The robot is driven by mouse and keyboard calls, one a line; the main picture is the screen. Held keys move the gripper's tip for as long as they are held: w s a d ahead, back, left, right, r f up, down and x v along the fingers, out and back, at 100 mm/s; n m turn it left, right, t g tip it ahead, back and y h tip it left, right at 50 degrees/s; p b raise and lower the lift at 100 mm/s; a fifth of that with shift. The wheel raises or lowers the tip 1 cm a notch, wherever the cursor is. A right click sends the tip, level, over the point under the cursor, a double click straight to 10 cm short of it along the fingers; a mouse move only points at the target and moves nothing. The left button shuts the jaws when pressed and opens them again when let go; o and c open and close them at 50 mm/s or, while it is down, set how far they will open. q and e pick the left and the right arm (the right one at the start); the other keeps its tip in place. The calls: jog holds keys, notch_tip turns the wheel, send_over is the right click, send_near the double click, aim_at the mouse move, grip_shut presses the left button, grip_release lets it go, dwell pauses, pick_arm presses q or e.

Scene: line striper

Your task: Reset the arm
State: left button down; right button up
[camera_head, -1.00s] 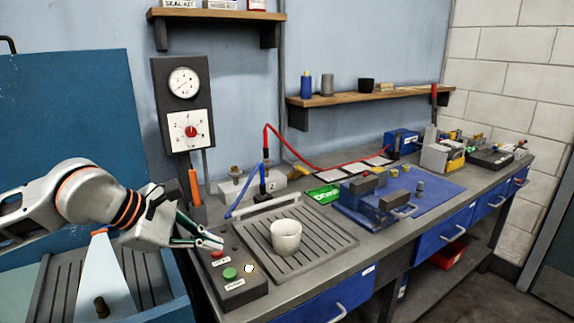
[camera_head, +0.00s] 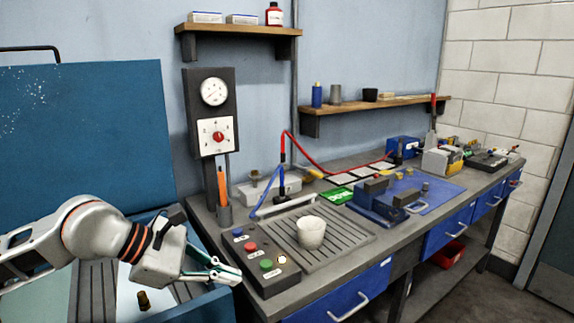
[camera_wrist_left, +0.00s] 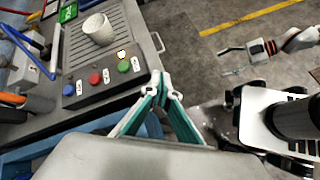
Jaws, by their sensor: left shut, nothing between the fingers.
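My left gripper (camera_head: 238,276) is in the head view at lower left, beside the front left edge of the dark control box (camera_head: 270,286). Its green-sided fingers are together and empty. In the left wrist view its fingertips (camera_wrist_left: 158,84) meet in front of the box, apart from the buttons. The box carries a blue button (camera_head: 238,232), a red button (camera_head: 250,246), a green button (camera_head: 266,264) and a bright pale lamp (camera_head: 282,259). My right gripper (camera_wrist_left: 236,61) shows in the left wrist view at upper right, its fingers spread, with nothing between them, above the floor.
A white cup (camera_head: 310,232) stands on the ribbed tray (camera_head: 345,240) right of the box. A blue machine lid (camera_head: 85,140) stands at left. The floor (camera_wrist_left: 195,55) in front of the bench is clear.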

pick_arm(q)
jog(key=s+d+r+n+h, duration=0.1)
jog(key=s+d+n+h, duration=0.6)
jog(key=d+n+h, duration=0.35)
jog(key=w+a+f+n+t+y, duration=0.2)
jog(key=a+f+n+t+y, duration=0.35)
jog(key=f+n, duration=0.6)
jog(key=w+a+f+n+t+y, duration=0.2)
jog(key=a+f+n+t+y, duration=0.4)
jog(key=n, duration=1.1)
jog(key=s+a+f+n+g+y, duration=0.1)
jog(key=s+a+f+n+y, duration=0.1)
jog(key=s+f, duration=0.3)
jog(key=s+a+f+n+g+y, duration=0.2)
jog(key=s+f+n, duration=0.3)
jog(key=f, duration=0.6)
jog(key=s+a+f+n+g+y, duration=0.1)
jog(key=s+a+f+n+g, duration=0.1)
jog(key=f, duration=0.6)
jog(key=s+a+n, duration=0.1)
jog(key=s+n, duration=0.1)
jog(key=s, duration=0.1)
jog(key=shift+s+a+y, duration=0.35)
jog(key=shift+s+y, duration=0.05)
